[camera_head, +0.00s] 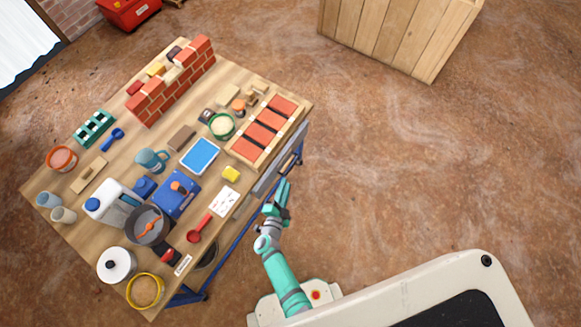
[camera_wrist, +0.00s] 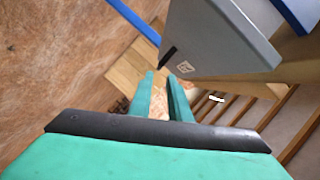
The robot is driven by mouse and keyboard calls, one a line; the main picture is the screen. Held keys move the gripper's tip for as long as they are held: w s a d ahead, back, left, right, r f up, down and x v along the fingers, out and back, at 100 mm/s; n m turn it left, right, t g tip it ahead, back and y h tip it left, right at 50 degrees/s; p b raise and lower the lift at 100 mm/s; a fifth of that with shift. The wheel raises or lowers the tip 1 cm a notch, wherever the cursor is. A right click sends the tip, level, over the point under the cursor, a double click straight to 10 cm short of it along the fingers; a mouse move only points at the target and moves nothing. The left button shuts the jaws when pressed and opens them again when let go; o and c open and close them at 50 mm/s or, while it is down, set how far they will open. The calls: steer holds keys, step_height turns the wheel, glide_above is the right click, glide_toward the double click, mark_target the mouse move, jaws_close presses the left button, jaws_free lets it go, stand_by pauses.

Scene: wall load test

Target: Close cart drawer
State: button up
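The cart (camera_head: 60,195) has a wooden top and a blue frame, and stands left of my arm. A grey drawer (camera_head: 279,164) shows along its right side, below the tabletop edge; how far it stands out is hard to tell. My teal gripper (camera_head: 281,193) is beside that side, close to the drawer's near end. In the wrist view the grey drawer panel (camera_wrist: 222,42), with a small label and a dark slot, is at the upper right, just beyond my fingers. My gripper (camera_wrist: 161,76) is open, with a narrow empty gap between its fingers. Contact with the panel cannot be made out.
The cart top is crowded: a small brick wall (camera_head: 172,85), a wooden tray of bricks (camera_head: 236,150), a black pan (camera_head: 148,226), a white jug (camera_head: 103,203) and tools. A wooden crate (camera_head: 396,35) stands at the back. The floor right of the cart is clear.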

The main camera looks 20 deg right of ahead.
steer(key=x, duration=1)
steer(key=shift+w+d, duration=0.1)
steer(key=shift+w, duration=0.2)
jaws_close()
